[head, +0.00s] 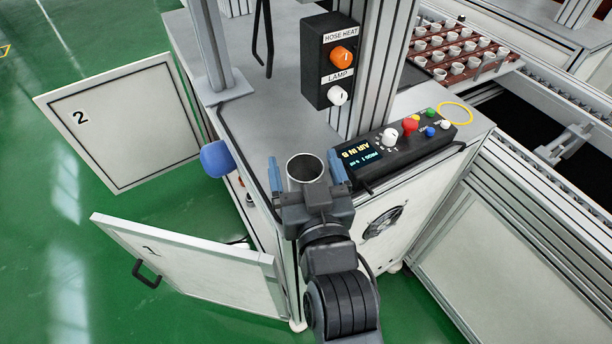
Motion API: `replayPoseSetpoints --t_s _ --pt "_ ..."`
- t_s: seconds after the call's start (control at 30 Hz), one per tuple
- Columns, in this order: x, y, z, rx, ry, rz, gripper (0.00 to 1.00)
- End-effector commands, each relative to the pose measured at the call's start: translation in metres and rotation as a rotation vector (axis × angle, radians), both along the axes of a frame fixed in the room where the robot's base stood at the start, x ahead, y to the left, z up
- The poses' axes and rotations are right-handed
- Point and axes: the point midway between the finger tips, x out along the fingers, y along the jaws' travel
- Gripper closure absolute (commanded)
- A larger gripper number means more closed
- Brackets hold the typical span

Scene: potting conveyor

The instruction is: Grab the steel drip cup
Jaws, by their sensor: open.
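The steel drip cup (304,169) stands upright near the front corner of the grey machine top. It looks like a short metal cylinder with an open, dark mouth. My gripper (305,172) is open, with one blue finger to the left of the cup and the other to its right. The cup sits between the fingers, and I cannot tell whether either finger touches it. The cup's lower part is hidden behind my gripper's body.
A control panel (395,147) with knobs and a display stands close to the right. A black switch box (328,64) hangs on a post behind. Cabinet doors 2 (125,130) and 1 (190,262) hang open at left. A tray of small pots (466,72) is at back right.

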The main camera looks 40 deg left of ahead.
Motion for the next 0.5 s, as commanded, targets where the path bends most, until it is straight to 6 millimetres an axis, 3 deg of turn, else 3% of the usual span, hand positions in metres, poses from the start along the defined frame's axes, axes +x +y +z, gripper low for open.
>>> replayPoseSetpoints --t_s 0.1,0.37,0.5 --pt "0.0081 0.0090 0.0018 0.001 -0.001 -0.001 0.10" --pt "0.0101 0.0108 0.0004 0.001 -0.001 -0.002 0.10" --pt "0.0100 0.0108 0.0005 0.001 -0.001 -0.002 0.20"
